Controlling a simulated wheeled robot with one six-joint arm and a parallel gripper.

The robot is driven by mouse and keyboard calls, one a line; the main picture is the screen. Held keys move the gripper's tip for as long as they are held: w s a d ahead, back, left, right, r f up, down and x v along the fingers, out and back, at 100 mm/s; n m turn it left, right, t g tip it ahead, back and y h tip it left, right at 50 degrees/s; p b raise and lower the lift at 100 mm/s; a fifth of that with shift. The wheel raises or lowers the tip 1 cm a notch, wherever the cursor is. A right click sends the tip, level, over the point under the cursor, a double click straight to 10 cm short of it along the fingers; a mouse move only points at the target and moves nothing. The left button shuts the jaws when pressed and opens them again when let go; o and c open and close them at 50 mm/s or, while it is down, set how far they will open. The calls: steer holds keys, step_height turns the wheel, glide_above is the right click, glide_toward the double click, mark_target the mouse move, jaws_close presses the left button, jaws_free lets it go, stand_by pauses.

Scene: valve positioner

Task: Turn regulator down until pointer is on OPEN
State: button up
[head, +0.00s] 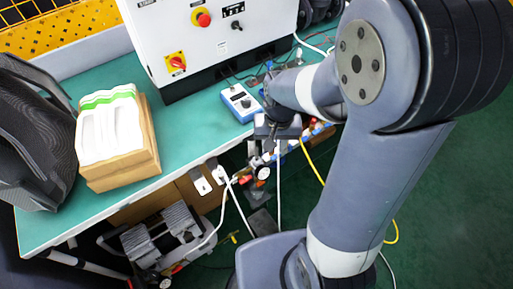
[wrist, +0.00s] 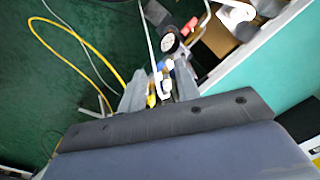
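My gripper (head: 270,145) hangs just off the table's front edge, above air fittings and partly hidden by my arm. In the wrist view its two grey fingers (wrist: 158,82) stand apart, with white, blue and yellow parts showing between and beyond them. I cannot tell whether they touch any of these. A round gauge (wrist: 170,42), probably on the regulator, sits just beyond the fingertips; it also shows in the head view (head: 263,173). The regulator's knob is not clearly made out. No pointer or OPEN mark is readable in either view.
A green table (head: 190,135) carries a white control box (head: 215,40), a blue handheld device (head: 241,102) and a wooden block with white pieces (head: 120,165). A compressor (head: 165,235) stands below. A yellow hose (wrist: 75,35) loops over the green floor. White tubes hang near the gripper.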

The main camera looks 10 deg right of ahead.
steer(key=p, duration=0.2)
glide_above(257, 154)
step_height(257, 154, down, 6)
step_height(257, 154, down, 11)
steer(key=shift+r+p, duration=0.15)
steer(key=shift+p, duration=0.25)
steer(key=shift+c, duration=0.4)
jaws_close()
